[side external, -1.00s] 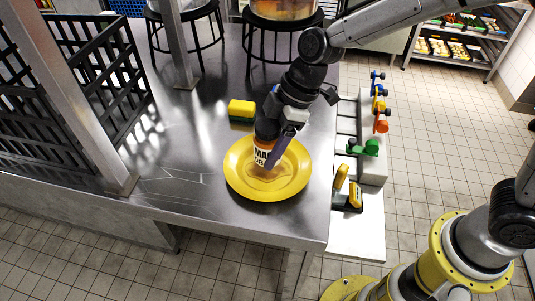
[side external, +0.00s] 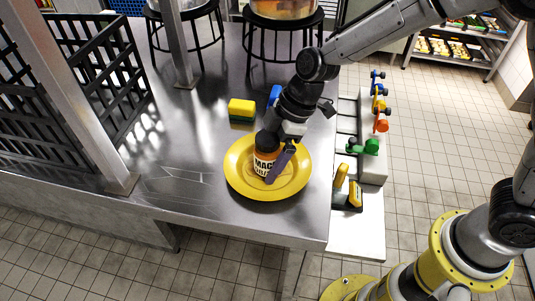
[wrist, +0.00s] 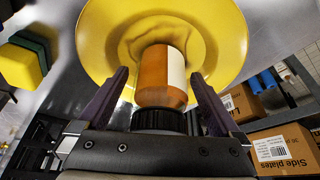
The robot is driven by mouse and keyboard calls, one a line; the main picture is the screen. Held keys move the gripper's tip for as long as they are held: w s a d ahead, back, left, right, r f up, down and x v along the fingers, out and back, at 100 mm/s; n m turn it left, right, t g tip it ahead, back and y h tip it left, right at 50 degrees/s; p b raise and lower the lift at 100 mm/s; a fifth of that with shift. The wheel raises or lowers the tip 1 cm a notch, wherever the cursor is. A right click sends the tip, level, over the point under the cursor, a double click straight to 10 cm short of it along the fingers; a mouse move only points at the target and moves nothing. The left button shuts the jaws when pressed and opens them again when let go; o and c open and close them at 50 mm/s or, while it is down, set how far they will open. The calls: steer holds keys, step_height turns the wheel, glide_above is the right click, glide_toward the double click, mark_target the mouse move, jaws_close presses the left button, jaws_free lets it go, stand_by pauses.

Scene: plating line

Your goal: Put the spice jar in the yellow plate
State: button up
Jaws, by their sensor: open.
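The spice jar (side external: 265,162), orange-brown with a white label and black lid, stands upright on the yellow plate (side external: 242,180). The plate lies on the steel table near its front right corner. My gripper (side external: 282,162) is open, close beside the jar's right side in the side view. In the wrist view the jar (wrist: 162,76) lies between the two spread fingers of my gripper (wrist: 162,88), with gaps on both sides. The yellow plate (wrist: 215,25) shows behind the jar. Part of the plate behind my gripper is hidden in the side view.
A yellow and green sponge (side external: 241,109) lies behind the plate. A black rack (side external: 85,75) stands at the left, and steel posts (side external: 180,45) rise from the table. Dispensers on black stands (side external: 283,35) are at the back. Bare steel lies left of the plate.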

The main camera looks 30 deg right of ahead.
steer(key=v, duration=1.1)
steer(key=s+d+r+m+t+h, duration=0.2)
steer(key=s+d+r+m, duration=0.45)
steer(key=s+d, duration=0.4)
steer(key=s+d+f+m+t+h, duration=0.2)
steer(key=s+d+m, duration=0.6)
steer(key=s+d, duration=0.2)
steer(key=shift+f, duration=0.15)
steer(key=shift+d, duration=0.1)
